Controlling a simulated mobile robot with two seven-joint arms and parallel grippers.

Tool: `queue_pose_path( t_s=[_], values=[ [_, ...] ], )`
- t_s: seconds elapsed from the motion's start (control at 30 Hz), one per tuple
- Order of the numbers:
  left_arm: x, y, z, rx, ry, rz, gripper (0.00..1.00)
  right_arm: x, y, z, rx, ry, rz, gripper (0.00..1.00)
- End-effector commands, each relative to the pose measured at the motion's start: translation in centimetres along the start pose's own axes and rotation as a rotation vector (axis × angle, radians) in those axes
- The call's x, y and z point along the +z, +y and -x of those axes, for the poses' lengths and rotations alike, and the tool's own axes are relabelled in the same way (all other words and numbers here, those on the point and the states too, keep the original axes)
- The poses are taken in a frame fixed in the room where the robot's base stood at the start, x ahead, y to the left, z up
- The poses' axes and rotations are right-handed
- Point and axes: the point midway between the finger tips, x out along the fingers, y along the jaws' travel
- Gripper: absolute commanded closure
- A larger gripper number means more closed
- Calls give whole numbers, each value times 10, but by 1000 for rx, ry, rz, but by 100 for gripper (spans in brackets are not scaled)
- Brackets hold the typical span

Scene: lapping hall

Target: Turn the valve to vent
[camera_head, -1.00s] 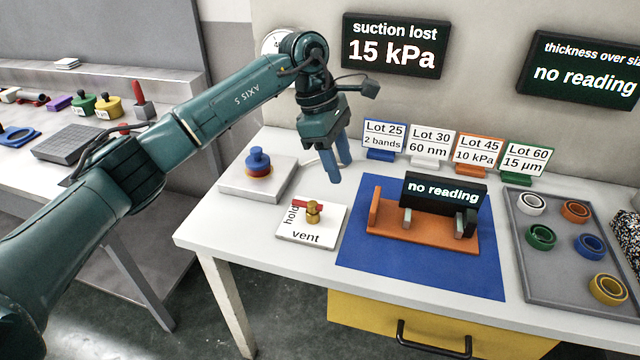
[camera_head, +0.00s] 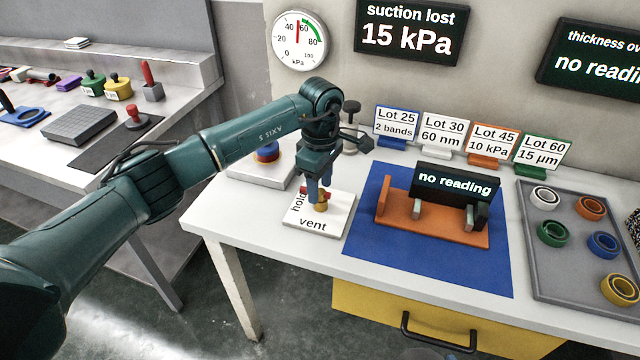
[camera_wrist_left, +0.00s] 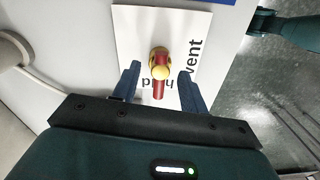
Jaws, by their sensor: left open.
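The valve (camera_head: 321,206) has a brass body and a red handle on a white plate (camera_head: 318,225) marked "hold" and "vent". In the left wrist view the red handle (camera_wrist_left: 158,90) points from the brass knob (camera_wrist_left: 160,69) toward the word "hold". My left gripper (camera_head: 319,190) points down over the valve. Its blue fingers are open, one on each side of the handle, with gaps visible in the left wrist view (camera_wrist_left: 158,84). In the head view the fingers partly hide the valve.
A display (camera_head: 411,30) reads "suction lost 15 kPa" above a row of lot signs. A round gauge (camera_head: 299,42) hangs on the wall. Left of the valve, a blue knob (camera_head: 267,151) is partly hidden by my arm. An orange fixture (camera_head: 432,228) on a blue mat stands right.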

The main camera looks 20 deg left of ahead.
Motion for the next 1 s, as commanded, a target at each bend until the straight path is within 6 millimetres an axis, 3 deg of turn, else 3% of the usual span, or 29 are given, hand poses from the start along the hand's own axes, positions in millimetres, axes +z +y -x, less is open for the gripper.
queue_pose_path(
  t_s=[0.4, 0.9, 1.0],
  values=[
    [0, 0, -8, 0, -1, 0, 58, -3, 1, 0, 2, 5, 4, 64],
    [0, 0, -8, 0, -1, 0, 98, -6, 1, 0, 3, 11, 4, 64],
    [0, 0, -8, 0, -1, 1, 100, -6, 1, 0, 3, 12, 4, 64]
  ],
)
